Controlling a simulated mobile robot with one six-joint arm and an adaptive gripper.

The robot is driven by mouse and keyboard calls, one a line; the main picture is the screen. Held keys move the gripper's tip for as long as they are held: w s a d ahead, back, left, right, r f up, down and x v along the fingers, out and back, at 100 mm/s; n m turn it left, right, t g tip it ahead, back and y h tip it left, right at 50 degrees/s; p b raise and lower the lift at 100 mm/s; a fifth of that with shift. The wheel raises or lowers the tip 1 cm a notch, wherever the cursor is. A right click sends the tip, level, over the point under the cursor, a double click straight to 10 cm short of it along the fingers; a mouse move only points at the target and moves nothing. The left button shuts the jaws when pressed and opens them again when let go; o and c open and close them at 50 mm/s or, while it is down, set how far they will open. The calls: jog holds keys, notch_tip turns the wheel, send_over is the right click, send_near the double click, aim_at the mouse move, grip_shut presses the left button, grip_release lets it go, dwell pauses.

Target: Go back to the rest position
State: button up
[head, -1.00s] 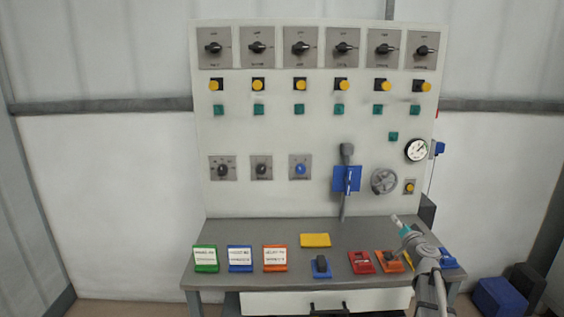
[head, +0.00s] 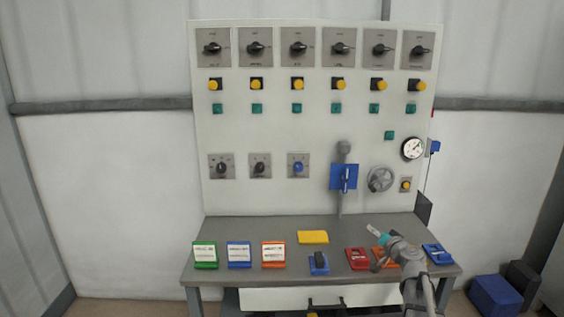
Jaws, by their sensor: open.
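My gripper (head: 380,236) is at the right part of the grey table, in front of the control panel (head: 310,195). Its end is small in the picture, with a teal and white part at the tip. It points up and to the left. Nothing shows in its jaws. It hides most of an orange block (head: 376,254) behind it on the table. My arm comes in from the lower right. No mark of a rest position shows.
Green (head: 205,265), blue and white-orange holders stand at the table's left. A yellow block (head: 313,237), a blue block with a dark top (head: 319,264), a red block (head: 358,259) and a blue block (head: 437,254) lie further right. Blue bins (head: 494,294) stand on the floor.

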jog(key=s+a+f+n+g+y, duration=0.3)
jog(key=s+a+f+g, duration=0.25)
jog(key=a, duration=0.45)
jog(key=s+a+f+n+g+h, duration=0.1)
jog(key=s+a+f+g+h, duration=0.15)
jog(key=s+f+g, duration=0.4)
jog(key=s+a+f+n+g+h, duration=0.1)
jog(key=s+a+f, duration=0.2)
jog(key=s, duration=0.6)
jog(key=s+d+f+g+h, duration=0.1)
jog(key=s+g+h, duration=0.25)
jog(key=s, duration=0.35)
notch_tip(320, 180, up, 12)
jog(key=p, duration=1.2)
jog(key=shift+r+p, duration=0.2)
jog(key=shift+p, duration=0.1)
jog(key=shift+d, duration=0.1)
jog(key=shift+c, duration=0.5)
